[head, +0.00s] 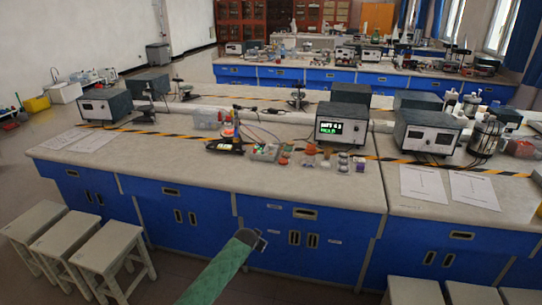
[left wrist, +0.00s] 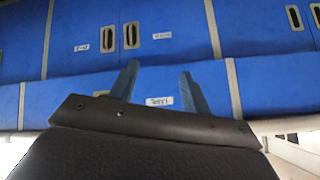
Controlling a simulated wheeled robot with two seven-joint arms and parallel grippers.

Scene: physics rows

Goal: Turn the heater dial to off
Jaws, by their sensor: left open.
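A small dark device with an orange-red top (head: 228,137) stands on the near bench, left of the middle. It may be the heater, but its dial is too small to make out. My left gripper (head: 254,237) is at the end of a green arm, in front of the bench's blue cabinets and below the bench top. It is well apart from the device. In the left wrist view its two fingers (left wrist: 160,82) are spread, with nothing between them, facing blue cabinet doors. My right gripper is not in view.
The near bench (head: 300,185) has a clear front strip. A box with a lit green display (head: 341,130) and small coloured items (head: 266,152) stand right of the device. A meter box (head: 428,137) stands farther right. Stools (head: 108,247) stand at the lower left.

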